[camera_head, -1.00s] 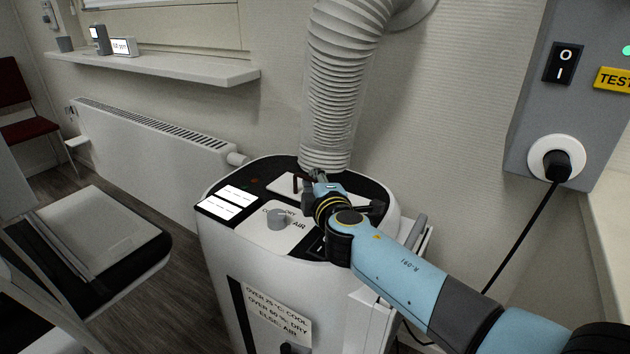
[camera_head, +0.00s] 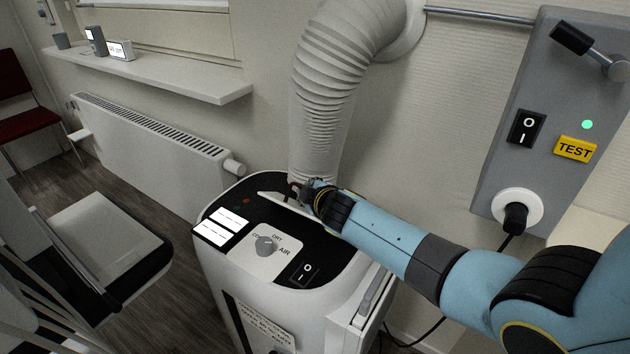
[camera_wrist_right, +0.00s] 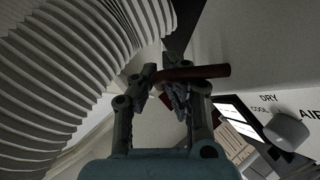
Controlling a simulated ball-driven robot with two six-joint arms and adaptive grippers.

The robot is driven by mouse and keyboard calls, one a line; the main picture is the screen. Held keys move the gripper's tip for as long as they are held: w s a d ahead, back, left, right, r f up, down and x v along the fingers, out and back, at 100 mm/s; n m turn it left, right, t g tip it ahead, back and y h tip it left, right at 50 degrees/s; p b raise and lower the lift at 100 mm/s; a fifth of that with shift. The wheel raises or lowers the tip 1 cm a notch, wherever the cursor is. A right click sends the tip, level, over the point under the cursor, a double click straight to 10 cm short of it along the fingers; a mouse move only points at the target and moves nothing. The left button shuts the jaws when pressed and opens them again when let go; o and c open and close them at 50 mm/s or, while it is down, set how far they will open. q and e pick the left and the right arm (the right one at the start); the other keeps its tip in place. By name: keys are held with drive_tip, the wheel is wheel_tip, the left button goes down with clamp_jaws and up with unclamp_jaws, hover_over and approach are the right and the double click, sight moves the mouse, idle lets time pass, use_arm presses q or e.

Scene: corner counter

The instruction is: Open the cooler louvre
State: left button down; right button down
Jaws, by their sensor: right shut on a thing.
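The cooler (camera_head: 232,290) is a white unit with a black top, standing in the middle of the head view. The louvre (camera_head: 268,196) shows as a narrow pale flap at the back of its top, partly hidden by my right gripper. A dark red handle (camera_wrist_right: 205,71) lies between the fingers of my right gripper (camera_wrist_right: 170,80), which is shut on it. In the head view my right gripper (camera_head: 303,190) is at the top's rear, by the hose's foot. How far the louvre stands open is hard to tell. My left gripper is not in view.
A ribbed hose (camera_head: 325,95) rises right behind my right gripper. A dial (camera_head: 265,245) and a rocker switch (camera_head: 304,272) sit on the cooler's top. A grey wall box (camera_head: 530,110) with a plug is at right. A radiator (camera_head: 150,140) and a shelf (camera_head: 160,76) are at left.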

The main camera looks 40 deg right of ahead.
sight(311, 177)
drive_tip(key=shift+w+d+r, duration=0.3)
drive_tip(key=shift+d+r, duration=0.05)
drive_tip(key=shift+d, duration=0.15)
drive_tip(key=shift+w+d+r, duration=0.15)
drive_tip(key=shift+w+d, duration=0.15)
drive_tip(key=shift+d, duration=0.25)
drive_tip(key=shift+w+d, duration=0.15)
drive_tip(key=shift+d, duration=0.4)
drive_tip(key=c, duration=1.4)
unclamp_jaws()
drive_tip(key=shift+s+f, duration=0.2)
drive_tip(key=shift+f, duration=0.1)
drive_tip(key=shift+s+f, duration=0.1)
drive_tip(key=shift+f, duration=0.05)
drive_tip(key=shift+s+a, duration=0.2)
drive_tip(key=shift+s, duration=0.05)
drive_tip(key=v, duration=1)
drive_tip(key=shift+r, duration=0.45)
drive_tip(key=shift+s+a+r, duration=0.2)
drive_tip(key=shift+s+r, duration=0.15)
drive_tip(key=shift+s, duration=0.05)
